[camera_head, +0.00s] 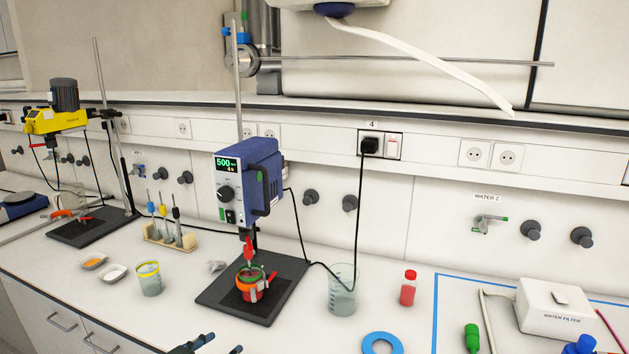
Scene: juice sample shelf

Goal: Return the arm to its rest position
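Only the dark tips of my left gripper (218,345) show, at the bottom edge left of centre, in front of the counter. The two tips stand apart with nothing visible between them. The rest of this gripper and its arm is cut off by the picture edge. My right gripper and arm are not in view.
A yellow-rimmed beaker (150,281), a clear beaker (342,293), a red bottle (408,289) and a blue ring (382,342) stand nearby.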

